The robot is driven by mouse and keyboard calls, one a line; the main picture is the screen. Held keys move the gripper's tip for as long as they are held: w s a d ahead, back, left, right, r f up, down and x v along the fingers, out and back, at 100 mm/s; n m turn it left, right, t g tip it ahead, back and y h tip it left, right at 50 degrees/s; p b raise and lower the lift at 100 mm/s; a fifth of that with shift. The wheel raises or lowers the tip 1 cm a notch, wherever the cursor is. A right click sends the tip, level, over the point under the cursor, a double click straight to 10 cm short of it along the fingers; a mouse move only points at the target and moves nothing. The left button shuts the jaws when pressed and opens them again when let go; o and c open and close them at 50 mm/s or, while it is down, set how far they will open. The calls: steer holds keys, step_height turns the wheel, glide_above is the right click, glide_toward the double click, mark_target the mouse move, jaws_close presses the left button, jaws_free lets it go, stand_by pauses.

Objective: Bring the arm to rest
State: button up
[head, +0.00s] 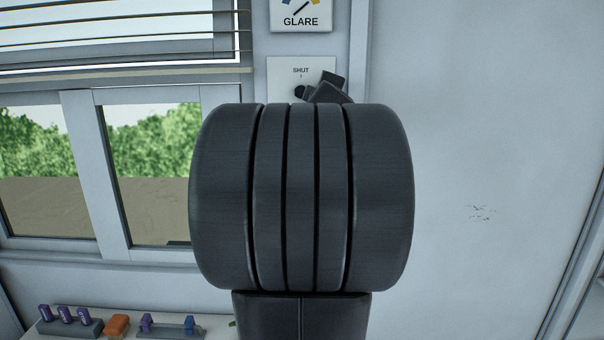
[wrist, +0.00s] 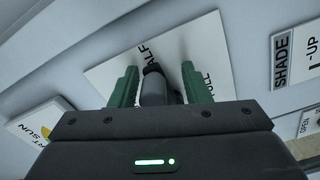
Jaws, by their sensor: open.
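My gripper (wrist: 158,68) shows in the wrist view with two green fingers spread apart. A dark knob (wrist: 153,86) on a white plate (wrist: 108,70) stands between the fingers, with a visible gap on each side. The plate carries lettering that reads "ALF" and "FULL", partly hidden by the fingers. In the head view my thick dark arm fills the middle and hides most of the gripper. A white plate marked "SHUT" (head: 287,72) shows just above it, its lower part hidden.
A plate marked "GLARE" (head: 301,16) is above. The window (head: 150,140) with a blind (head: 110,40) is at left. A shelf (head: 50,332) at lower left bears purple, orange and blue items. A "SHADE" sign (wrist: 283,60) shows in the wrist view.

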steer(key=shift+s+a+f+m, duration=0.1)
steer(key=shift+s+f+m, duration=0.15)
steer(key=shift+m, duration=0.25)
steer(key=shift+w+m, duration=0.1)
steer(key=shift+m, duration=0.2)
steer(key=shift+f+b, duration=0.15)
steer(key=shift+b, duration=0.15)
